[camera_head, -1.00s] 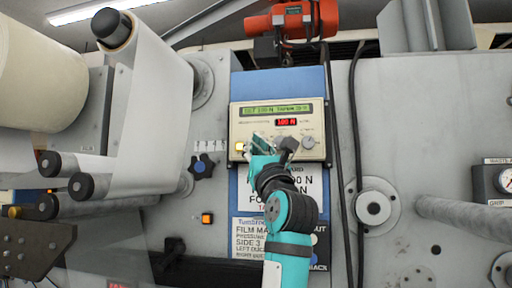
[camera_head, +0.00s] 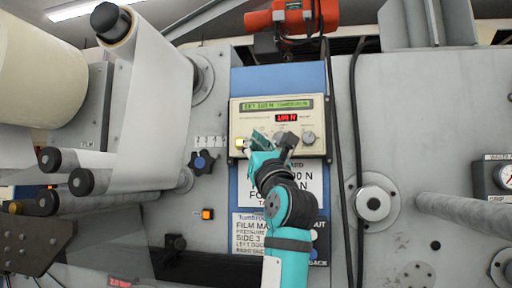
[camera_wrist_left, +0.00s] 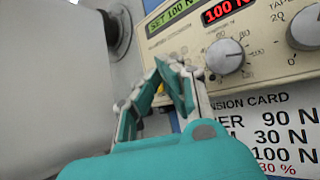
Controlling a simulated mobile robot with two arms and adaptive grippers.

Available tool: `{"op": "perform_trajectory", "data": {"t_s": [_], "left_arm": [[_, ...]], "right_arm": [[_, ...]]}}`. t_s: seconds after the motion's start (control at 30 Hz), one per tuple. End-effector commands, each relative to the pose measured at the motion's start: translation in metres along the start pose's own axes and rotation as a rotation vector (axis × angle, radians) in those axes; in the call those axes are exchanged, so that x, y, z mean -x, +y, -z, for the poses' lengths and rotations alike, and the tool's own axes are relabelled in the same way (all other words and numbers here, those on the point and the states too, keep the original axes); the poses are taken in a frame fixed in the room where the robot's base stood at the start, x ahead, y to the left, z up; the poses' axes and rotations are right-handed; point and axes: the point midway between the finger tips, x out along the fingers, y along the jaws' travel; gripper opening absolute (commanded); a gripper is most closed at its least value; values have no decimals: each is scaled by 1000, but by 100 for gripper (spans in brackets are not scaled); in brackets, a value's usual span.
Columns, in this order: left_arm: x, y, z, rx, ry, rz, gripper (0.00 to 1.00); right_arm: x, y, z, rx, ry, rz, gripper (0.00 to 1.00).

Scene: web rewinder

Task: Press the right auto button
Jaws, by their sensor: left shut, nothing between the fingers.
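A beige tension control panel (camera_head: 278,125) with a green text display, a red digit display and knobs is on the machine face. A yellow lit button (camera_head: 240,144) is at its lower left. I cannot read any label naming an auto button. My left gripper (camera_head: 262,139), teal and grey, is shut and empty in front of the panel's lower edge, just right of the yellow button. In the left wrist view the fingertips (camera_wrist_left: 160,70) come together left of a grey knob (camera_wrist_left: 224,57). Contact with the panel cannot be told. My right gripper is out of view.
A small orange lit button (camera_head: 207,215) and a dark blue star knob (camera_head: 203,163) are left of the panel. Black cables (camera_head: 357,150) hang to its right. Rollers (camera_head: 82,181) stick out at left. A printed card (camera_head: 310,182) is below the panel.

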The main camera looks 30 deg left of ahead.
Motion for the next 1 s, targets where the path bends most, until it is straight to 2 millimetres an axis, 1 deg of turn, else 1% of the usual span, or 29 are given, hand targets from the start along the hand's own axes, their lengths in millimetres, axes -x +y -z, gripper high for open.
{"op": "perform_trajectory", "data": {"t_s": [0.33, 0.6, 1.0], "left_arm": [[0, 0, 0, 0, 0, 0, 0], [-6, -4, 4, 0, 2, 0, 0], [-7, -5, 4, 0, 0, 0, 0]], "right_arm": [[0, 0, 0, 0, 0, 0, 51], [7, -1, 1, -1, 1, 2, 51], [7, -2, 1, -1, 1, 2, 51]]}}
